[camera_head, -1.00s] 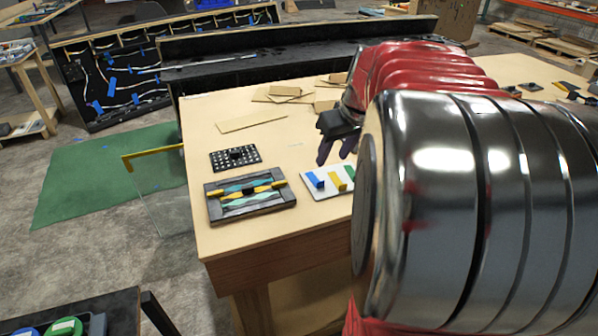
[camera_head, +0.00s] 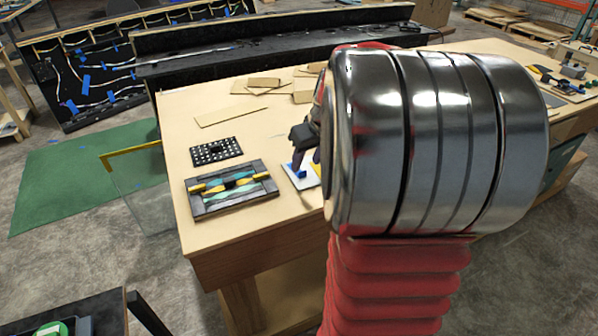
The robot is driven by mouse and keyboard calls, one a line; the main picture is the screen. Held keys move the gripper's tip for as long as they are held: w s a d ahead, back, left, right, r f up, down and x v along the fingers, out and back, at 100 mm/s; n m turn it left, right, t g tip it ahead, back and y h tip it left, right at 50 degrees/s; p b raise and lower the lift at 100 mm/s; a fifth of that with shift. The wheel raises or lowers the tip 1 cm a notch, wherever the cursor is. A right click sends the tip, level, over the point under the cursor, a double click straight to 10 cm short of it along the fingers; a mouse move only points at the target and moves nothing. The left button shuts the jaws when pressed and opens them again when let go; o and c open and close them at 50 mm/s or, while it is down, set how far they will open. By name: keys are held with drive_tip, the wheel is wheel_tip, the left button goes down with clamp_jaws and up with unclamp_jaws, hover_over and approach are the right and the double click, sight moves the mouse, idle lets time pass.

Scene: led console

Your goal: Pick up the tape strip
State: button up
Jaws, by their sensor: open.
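A white card (camera_head: 311,183) lies on the wooden table, mostly hidden behind my arm. A blue tape strip (camera_head: 299,172) shows at its left side, close to my gripper's fingertips. The other strips on the card are hidden now. I cannot tell whether a fingertip touches the blue strip.
A dark panel with yellow and teal parts (camera_head: 205,207) lies left of the card. A black perforated plate (camera_head: 205,155) lies behind it. Flat wooden pieces (camera_head: 228,115) lie further back. The table's front left surface (camera_head: 230,231) is clear.

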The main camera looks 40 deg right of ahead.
sight(303, 172)
drive_tip(key=x, duration=0.4)
drive_tip(key=shift+s+a+f, duration=0.1)
drive_tip(key=shift+f, duration=0.15)
clamp_jaws()
idle(0.6)
